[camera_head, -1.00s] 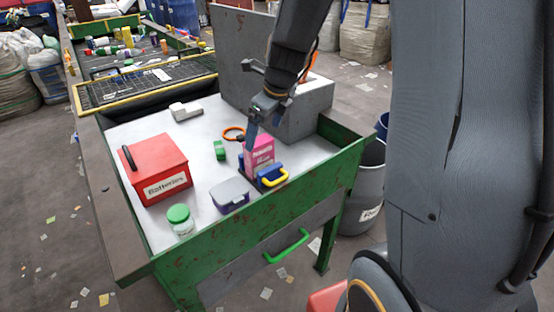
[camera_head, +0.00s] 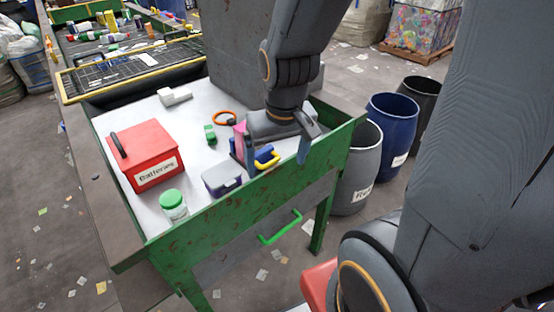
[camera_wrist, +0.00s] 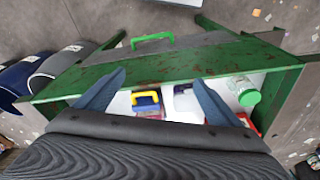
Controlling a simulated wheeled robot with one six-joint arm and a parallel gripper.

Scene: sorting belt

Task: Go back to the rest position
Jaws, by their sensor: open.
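My gripper (camera_head: 277,160) is open above the front right part of the white sorting table (camera_head: 190,190), with its fingers spread. In the wrist view the two fingers (camera_wrist: 158,82) are wide apart and nothing is between them. Below it, a blue object with a yellow handle (camera_head: 268,162) stands near the front edge; it also shows in the wrist view (camera_wrist: 147,103). A pink box (camera_head: 239,133) beside it is partly hidden by the gripper.
On the table are a red Batteries box (camera_head: 146,155), a green-lidded jar (camera_head: 173,205), a grey-lidded container (camera_head: 222,178), an orange ring (camera_head: 224,117), a green item (camera_head: 210,134) and a white item (camera_head: 174,96). Grey (camera_head: 352,180) and blue (camera_head: 390,135) bins stand to the right.

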